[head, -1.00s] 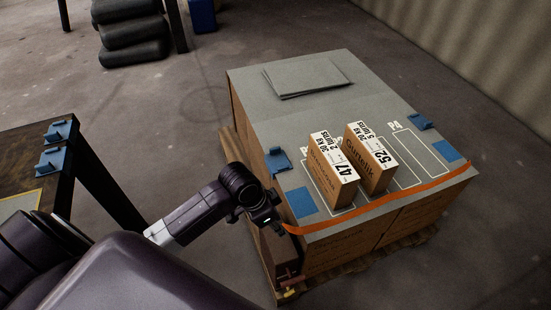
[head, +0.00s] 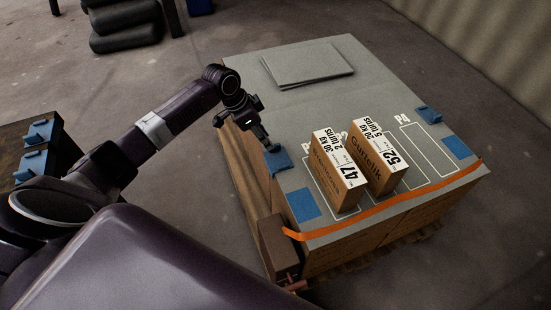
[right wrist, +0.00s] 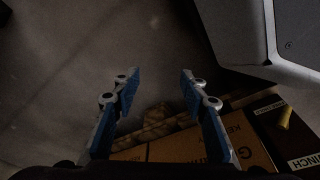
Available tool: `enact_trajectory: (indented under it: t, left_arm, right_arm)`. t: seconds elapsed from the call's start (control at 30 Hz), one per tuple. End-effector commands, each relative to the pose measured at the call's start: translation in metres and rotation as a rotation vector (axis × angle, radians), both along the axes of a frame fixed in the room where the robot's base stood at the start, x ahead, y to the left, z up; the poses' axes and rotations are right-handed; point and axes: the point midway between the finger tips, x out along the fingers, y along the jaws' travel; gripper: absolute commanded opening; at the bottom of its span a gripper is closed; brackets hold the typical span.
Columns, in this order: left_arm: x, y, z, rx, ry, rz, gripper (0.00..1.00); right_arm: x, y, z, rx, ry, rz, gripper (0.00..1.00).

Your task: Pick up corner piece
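A blue corner piece (head: 279,161) sits at the left edge of the box stack's grey top. My left gripper (head: 271,147) points down at it from behind, its fingertips at or just above it. I cannot tell whether they touch it or how wide they are. Another blue corner piece (head: 429,115) sits at the right edge of the top. Two more blue corner pieces, a nearer one (head: 31,164) and a farther one (head: 39,132), lie on the dark table at left. My right gripper (right wrist: 160,76) is open and empty in the right wrist view, above the floor and pallet edge.
Two labelled cartons, 47 (head: 336,171) and 52 (head: 378,157), stand on outlined spots. An orange strap (head: 390,212) runs along the front edge. Grey sheets (head: 308,66) lie at the back. A winch box (head: 274,247) is at the front left corner. Blue squares (head: 303,205) mark the top.

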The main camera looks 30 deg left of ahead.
Motion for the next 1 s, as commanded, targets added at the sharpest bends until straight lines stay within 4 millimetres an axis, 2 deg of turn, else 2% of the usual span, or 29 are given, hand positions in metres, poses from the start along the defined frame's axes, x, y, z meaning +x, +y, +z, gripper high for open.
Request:
enact_trajectory:
  t: [0.1,0.3,0.6,0.87,1.0]
  left_arm:
    - [0.004,-0.007,-0.018,-0.001,0.001,-0.001,0.29]
    - [0.01,-0.012,-0.037,0.001,0.0,0.001,0.29]
    - [0.011,-0.013,-0.04,0.002,-0.001,0.0,0.29]
    - [0.011,-0.013,-0.04,0.001,0.0,0.0,0.0]
    - [0.011,-0.013,-0.04,0.001,0.0,0.0,0.0]
  right_arm:
    - [0.009,0.001,0.01,0.001,-0.01,-0.002,0.4]
    - [0.018,0.002,0.025,0.002,-0.017,-0.004,0.4]
    - [0.02,0.002,0.029,0.001,-0.019,-0.004,0.4]
    - [0.02,0.002,0.029,0.001,-0.019,-0.004,0.4]
    - [0.02,0.002,0.029,0.002,-0.02,-0.004,0.4]
